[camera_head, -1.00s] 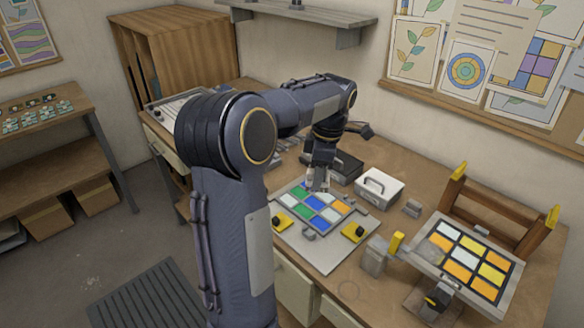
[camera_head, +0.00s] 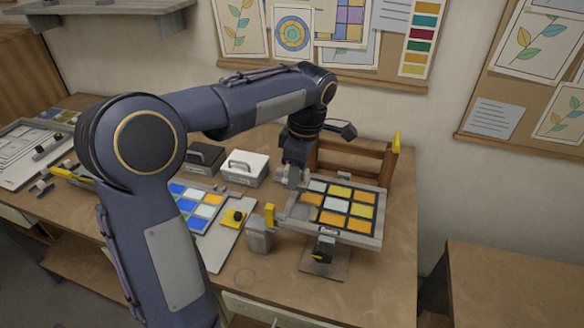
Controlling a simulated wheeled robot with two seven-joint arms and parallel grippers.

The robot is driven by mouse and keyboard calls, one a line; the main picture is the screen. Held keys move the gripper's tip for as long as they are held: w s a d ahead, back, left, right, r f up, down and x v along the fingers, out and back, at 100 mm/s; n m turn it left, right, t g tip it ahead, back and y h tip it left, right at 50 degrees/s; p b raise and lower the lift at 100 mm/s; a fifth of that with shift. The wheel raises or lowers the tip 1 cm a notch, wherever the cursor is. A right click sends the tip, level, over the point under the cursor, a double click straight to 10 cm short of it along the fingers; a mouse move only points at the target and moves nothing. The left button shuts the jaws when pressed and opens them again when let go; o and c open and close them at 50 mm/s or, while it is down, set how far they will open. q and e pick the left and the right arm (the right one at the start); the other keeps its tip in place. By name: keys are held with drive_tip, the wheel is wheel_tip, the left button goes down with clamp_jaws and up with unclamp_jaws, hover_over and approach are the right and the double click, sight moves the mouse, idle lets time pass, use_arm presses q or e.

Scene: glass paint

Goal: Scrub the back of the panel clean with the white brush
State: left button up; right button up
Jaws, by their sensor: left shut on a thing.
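The panel (camera_head: 361,210), a grid of orange, yellow and pale panes in a grey frame, sits tilted on a stand at the right of the bench. My left gripper (camera_head: 291,180) is at the panel's upper left corner, pointing down. My right gripper is out of view.
A wooden rack (camera_head: 350,159) stands behind the panel. A white box (camera_head: 245,169), a black box (camera_head: 204,158) and a second panel (camera_head: 188,206) lie further left. The bench's front right is clear.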

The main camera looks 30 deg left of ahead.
use_arm(q)
drive_tip(key=shift+f+b, duration=0.45)
drive_tip(key=shift+f, duration=0.5)
drive_tip(key=shift+r, duration=0.15)
